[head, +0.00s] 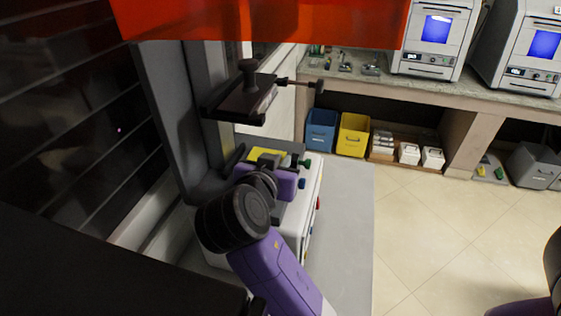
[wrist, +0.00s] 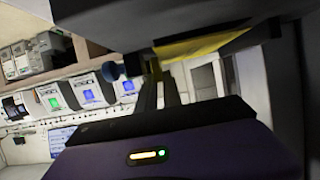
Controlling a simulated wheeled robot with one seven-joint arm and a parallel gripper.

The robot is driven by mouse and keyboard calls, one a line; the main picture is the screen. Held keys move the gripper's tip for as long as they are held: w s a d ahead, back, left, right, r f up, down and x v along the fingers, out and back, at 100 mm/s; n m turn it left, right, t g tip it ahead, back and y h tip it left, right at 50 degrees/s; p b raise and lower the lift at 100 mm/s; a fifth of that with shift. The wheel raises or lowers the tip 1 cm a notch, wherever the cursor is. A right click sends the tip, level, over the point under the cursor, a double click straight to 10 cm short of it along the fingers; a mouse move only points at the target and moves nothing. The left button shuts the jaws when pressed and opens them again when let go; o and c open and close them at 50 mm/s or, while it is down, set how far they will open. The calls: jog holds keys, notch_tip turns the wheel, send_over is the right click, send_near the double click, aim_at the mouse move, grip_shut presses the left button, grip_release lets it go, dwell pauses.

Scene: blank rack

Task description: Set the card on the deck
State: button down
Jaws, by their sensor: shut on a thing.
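The yellow card (head: 264,152) shows as a flat yellow patch at the fingertips of my gripper (head: 272,163), low over the white machine (head: 311,190). In the wrist view the card (wrist: 203,46) lies at the far end of the fingers (wrist: 161,85), against a dark block (wrist: 205,22). That view looks upside down. My gripper is shut on the card, though the grip is partly hidden. The deck seems to be the dark top of the machine (head: 291,147) around the card. I cannot tell whether the card touches it.
A dark press head (head: 238,103) with a side handle (head: 308,84) hangs above my gripper. A grey column (head: 176,108) stands close on the left. Green and blue knobs stick out on the machine's right.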

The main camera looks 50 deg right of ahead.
jog(key=shift+f, duration=0.25)
jog(key=c, duration=1.4)
grip_release()
jog(key=shift+c, duration=0.2)
jog(key=b+v, duration=0.1)
jog(key=v, duration=0.7)
